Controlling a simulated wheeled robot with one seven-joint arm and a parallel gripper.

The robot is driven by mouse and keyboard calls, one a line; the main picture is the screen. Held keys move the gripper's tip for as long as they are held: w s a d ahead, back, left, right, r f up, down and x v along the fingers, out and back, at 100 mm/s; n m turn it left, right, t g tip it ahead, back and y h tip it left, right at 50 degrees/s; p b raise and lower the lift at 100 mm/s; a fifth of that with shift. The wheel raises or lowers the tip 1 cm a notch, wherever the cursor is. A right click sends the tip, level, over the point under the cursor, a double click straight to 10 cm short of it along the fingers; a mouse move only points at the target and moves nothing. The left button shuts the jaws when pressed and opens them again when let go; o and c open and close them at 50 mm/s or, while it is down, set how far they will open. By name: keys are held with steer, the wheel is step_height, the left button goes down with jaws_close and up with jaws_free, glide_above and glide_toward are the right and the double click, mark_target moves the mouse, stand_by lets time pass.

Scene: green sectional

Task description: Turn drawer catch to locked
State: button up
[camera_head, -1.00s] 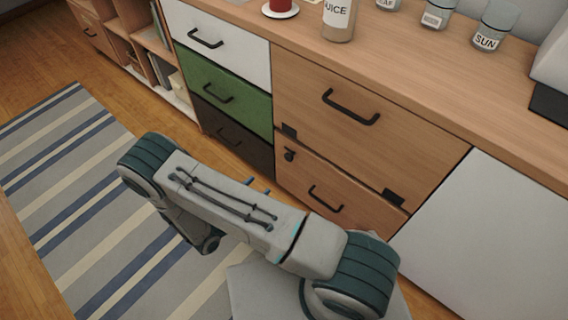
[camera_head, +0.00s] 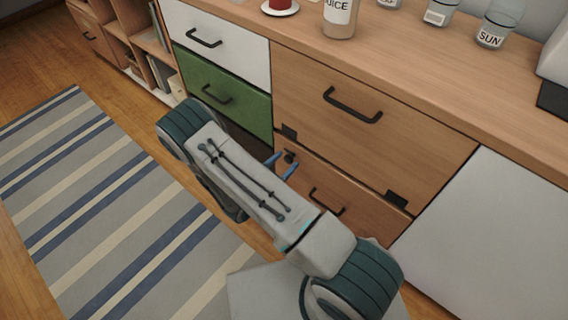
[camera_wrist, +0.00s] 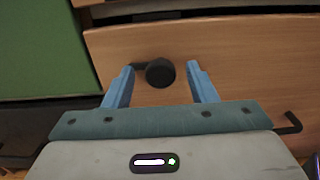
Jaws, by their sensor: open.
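The drawer catch is a small round black knob with a short bar pointing left in the wrist view (camera_wrist: 160,73). It sits on the upper left of a wooden drawer front (camera_wrist: 240,62), and it also shows in the head view (camera_head: 289,156). My gripper (camera_wrist: 161,82) is open, its two blue fingers on either side of the knob with gaps on both sides. In the head view my gripper (camera_head: 281,166) is close to the drawer front at the catch. Whether the fingertips touch the drawer cannot be told.
The wooden drawer's black handle (camera_head: 327,202) is right of the catch. A larger wooden front (camera_head: 365,135) with a black handle is above. A green drawer (camera_head: 225,95) is to the left. A striped rug (camera_head: 85,200) lies on the open floor.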

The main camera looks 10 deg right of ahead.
steer(key=c, duration=1)
steer(key=shift+o, duration=0.2)
steer(key=shift+m, duration=0.3)
steer(key=m, duration=0.3)
steer(key=shift+m, duration=0.4)
steer(key=m, duration=0.4)
steer(key=shift+f+m+b, duration=0.1)
steer(key=shift+m+b, duration=0.2)
steer(key=shift+b, duration=0.05)
steer(key=m, duration=0.4)
steer(key=shift+s+f, duration=0.1)
steer(key=shift+m+b, duration=0.4)
steer(key=shift+m, duration=2)
